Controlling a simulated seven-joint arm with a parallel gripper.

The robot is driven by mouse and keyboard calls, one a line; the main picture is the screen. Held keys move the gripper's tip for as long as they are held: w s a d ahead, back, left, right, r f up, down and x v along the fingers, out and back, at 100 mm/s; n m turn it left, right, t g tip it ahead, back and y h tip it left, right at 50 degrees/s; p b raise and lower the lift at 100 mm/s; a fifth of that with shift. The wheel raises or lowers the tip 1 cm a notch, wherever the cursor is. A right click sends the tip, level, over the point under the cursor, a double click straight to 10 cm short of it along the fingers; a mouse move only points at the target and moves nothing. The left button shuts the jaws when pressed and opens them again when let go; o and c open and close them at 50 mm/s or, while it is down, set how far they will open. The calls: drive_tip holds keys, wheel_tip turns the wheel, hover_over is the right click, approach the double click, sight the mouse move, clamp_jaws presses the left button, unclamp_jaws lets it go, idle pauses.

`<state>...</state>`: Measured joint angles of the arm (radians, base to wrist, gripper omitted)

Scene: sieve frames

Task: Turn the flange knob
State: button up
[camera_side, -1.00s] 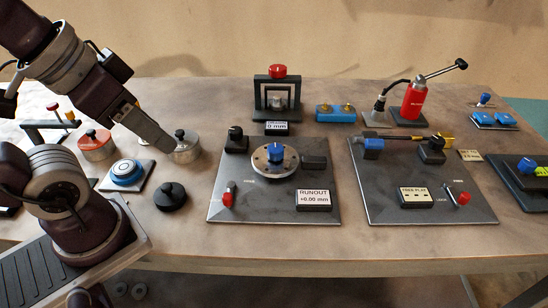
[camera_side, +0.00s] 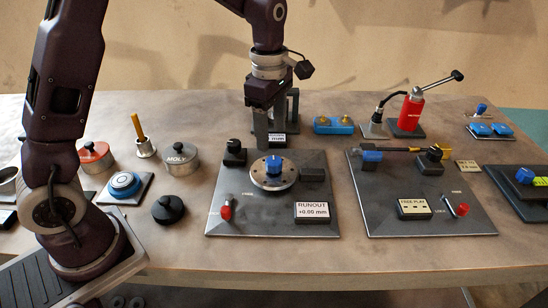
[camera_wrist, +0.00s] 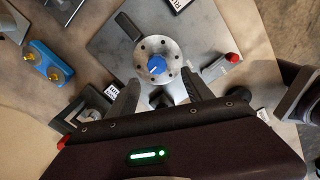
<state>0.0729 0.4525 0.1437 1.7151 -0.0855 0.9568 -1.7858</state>
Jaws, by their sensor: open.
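The blue flange knob (camera_side: 274,164) sits at the centre of a round metal flange (camera_side: 290,181) with bolt holes, on a dark plate. The wrist view also shows the knob (camera_wrist: 157,65), with a white mark on it, and the flange (camera_wrist: 146,47). My gripper (camera_side: 263,146) points down above the back edge of the plate, just behind the knob. In the wrist view my gripper (camera_wrist: 160,92) is open and empty. Its two fingers lie apart, and the knob shows between and beyond their tips. Nothing touches the knob.
On the same plate stand a black knob (camera_side: 235,151), a dark block (camera_side: 312,174), a red-tipped lever (camera_side: 226,212) and the runout display (camera_side: 312,211). A press-like frame (camera_side: 292,105) stands close behind my gripper. The plate's front middle is clear.

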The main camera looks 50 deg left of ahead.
sight(274, 161)
drive_tip(key=shift+n, duration=0.6)
drive_tip(key=f, duration=0.5)
drive_tip(key=w+f, duration=0.1)
drive_tip(key=f, duration=0.2)
drive_tip(key=shift+f, duration=0.35)
clamp_jaws()
drive_tip(key=shift+m, duration=0.3)
